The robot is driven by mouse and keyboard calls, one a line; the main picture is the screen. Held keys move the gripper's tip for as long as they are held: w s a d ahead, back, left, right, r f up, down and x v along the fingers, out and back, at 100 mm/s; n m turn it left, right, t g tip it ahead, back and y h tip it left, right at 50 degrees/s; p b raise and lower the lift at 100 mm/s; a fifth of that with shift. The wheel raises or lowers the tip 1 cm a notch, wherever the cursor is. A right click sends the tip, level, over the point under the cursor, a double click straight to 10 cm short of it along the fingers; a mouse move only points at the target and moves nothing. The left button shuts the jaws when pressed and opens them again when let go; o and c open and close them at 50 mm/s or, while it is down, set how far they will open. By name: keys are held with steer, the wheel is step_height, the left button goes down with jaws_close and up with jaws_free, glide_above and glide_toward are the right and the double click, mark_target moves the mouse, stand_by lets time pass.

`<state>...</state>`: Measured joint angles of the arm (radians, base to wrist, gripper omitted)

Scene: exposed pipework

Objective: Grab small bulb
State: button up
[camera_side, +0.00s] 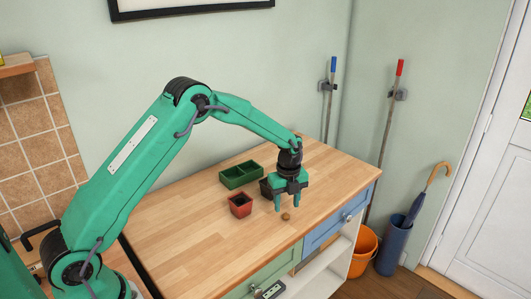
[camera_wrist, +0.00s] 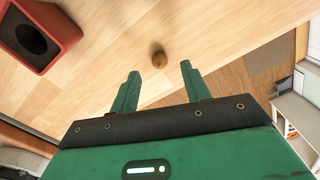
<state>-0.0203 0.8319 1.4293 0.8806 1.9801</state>
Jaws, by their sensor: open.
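The small bulb (camera_side: 286,216) is a little round brown thing lying on the wooden worktop, near its front edge. It also shows in the wrist view (camera_wrist: 159,59), beyond my fingertips and roughly between their lines. My gripper (camera_side: 287,207) has two green fingers pointing down, above the worktop and close to the bulb. In the wrist view my gripper (camera_wrist: 159,70) is open with nothing between its fingers. The bulb is apart from both fingers.
A red square pot (camera_side: 240,206) with a dark inside stands left of my gripper; it also shows in the wrist view (camera_wrist: 38,38). A green divided tray (camera_side: 240,177) sits behind it. The wooden worktop (camera_side: 190,240) is clear at the front left.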

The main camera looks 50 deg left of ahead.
mark_target(286, 215)
steer(key=shift+f, duration=1.95)
steer(key=shift+c, duration=0.5)
jaws_close()
